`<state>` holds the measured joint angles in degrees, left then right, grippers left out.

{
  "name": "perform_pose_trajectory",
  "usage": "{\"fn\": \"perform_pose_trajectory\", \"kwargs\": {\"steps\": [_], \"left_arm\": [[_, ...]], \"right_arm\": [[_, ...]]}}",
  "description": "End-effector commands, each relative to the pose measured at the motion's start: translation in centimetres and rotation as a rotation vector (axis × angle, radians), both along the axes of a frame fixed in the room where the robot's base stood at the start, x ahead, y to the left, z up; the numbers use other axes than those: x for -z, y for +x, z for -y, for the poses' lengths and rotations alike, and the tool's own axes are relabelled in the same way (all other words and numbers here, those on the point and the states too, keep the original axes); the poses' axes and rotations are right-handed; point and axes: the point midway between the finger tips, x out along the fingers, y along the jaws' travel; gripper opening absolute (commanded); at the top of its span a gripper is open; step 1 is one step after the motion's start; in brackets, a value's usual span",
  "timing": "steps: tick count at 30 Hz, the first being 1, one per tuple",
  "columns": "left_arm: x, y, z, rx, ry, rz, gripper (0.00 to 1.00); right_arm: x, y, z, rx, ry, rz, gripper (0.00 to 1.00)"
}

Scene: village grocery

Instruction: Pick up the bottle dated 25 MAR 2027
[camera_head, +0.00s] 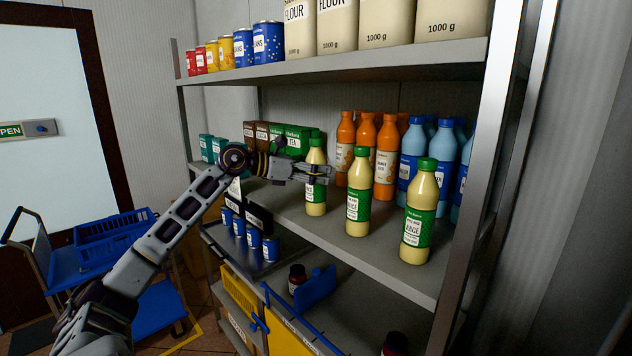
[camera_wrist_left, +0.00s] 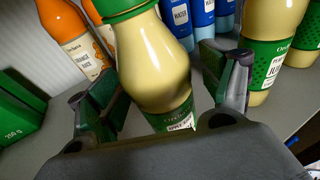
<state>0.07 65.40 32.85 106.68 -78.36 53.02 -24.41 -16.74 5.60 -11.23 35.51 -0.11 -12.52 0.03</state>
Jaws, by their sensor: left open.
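Three pale yellow apple juice bottles with green caps and green labels stand upright in a row along the front of the middle shelf: the left bottle (camera_head: 316,208), the middle bottle (camera_head: 358,190) and the right bottle (camera_head: 419,212). No date is readable on any of them. My left gripper (camera_head: 328,173) is open at the left bottle. In the left wrist view the left bottle (camera_wrist_left: 158,60) stands between the two spread fingers, its lower part hidden by the gripper body. Another juice bottle (camera_wrist_left: 268,50) stands outside the right finger. My right gripper is out of view.
Orange juice bottles (camera_head: 386,160) and blue water bottles (camera_head: 413,150) stand behind the juice row. Tea boxes (camera_head: 296,138) are to the left. The upper shelf (camera_head: 400,60) holds flour and cans. A metal post (camera_head: 490,160) closes the right side.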

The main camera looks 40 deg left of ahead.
Motion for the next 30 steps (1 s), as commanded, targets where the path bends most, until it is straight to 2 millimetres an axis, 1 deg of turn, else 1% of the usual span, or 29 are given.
{"fn": "perform_pose_trajectory", "kwargs": {"steps": [13, 14, 27, 29, 30], "left_arm": [[0.01, 0.02, 0.01, 0.0, 0.0, 0.0, 0.8], [0.01, 0.02, 0.01, 0.0, 0.0, 0.0, 0.77], [0.02, 0.01, 0.01, 0.0, 0.0, 0.0, 0.21], [0.02, 0.01, 0.01, 0.0, 0.0, 0.0, 0.13], [-0.16, -0.02, 0.0, -0.001, 0.0, 0.005, 0.11]], "right_arm": [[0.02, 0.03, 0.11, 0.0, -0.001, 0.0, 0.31], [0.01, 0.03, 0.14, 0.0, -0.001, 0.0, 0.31], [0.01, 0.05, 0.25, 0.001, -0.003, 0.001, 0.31], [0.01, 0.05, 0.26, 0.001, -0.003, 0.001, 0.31], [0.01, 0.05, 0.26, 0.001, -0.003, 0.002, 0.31]]}}
